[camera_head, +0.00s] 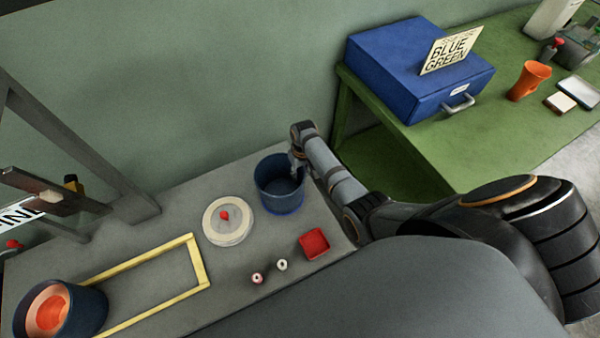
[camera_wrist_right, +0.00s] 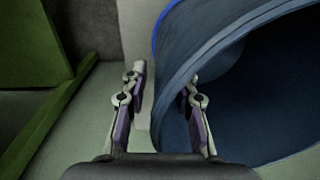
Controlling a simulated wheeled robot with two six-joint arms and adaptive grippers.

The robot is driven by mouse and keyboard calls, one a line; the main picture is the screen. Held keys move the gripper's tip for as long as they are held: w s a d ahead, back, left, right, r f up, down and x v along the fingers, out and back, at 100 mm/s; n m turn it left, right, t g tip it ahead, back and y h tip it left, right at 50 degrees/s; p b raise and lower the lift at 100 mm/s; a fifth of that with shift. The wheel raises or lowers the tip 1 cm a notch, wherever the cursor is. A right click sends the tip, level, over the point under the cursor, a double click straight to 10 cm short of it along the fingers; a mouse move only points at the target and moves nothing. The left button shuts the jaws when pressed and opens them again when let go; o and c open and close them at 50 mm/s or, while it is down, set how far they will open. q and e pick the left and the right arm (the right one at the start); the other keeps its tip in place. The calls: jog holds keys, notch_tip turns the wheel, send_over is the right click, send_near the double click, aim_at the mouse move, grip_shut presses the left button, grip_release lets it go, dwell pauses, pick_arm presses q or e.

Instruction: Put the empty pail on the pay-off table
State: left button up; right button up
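An empty dark blue pail (camera_head: 281,196) stands upright on a grey table (camera_head: 160,215), near its right end. My right gripper (camera_head: 298,158) is at the pail's upper right rim. In the right wrist view, the gripper (camera_wrist_right: 163,95) is open, with its fingers apart on either side of the pail wall (camera_wrist_right: 170,115). The left finger is outside the pail and the right finger is over its inner side. A gap shows beside the left finger. A second dark blue pail (camera_head: 88,312), with orange contents, is at the lower left. My left gripper is not in view.
A yellow rectangular outline (camera_head: 200,262), a pale round lid with a red knob (camera_head: 232,232), two small spools and a red tray (camera_head: 314,243) are on the grey table. A green table (camera_head: 440,150) at right bears a blue drawer box (camera_head: 400,75) and an orange cup (camera_head: 530,80).

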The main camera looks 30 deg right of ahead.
jog(key=shift+r, duration=0.25)
notch_tip(320, 180, up, 12)
jog(key=p, duration=0.1)
jog(key=shift+d+p, duration=0.35)
jog(key=shift+p, duration=0.05)
jog(key=shift+f, duration=0.15)
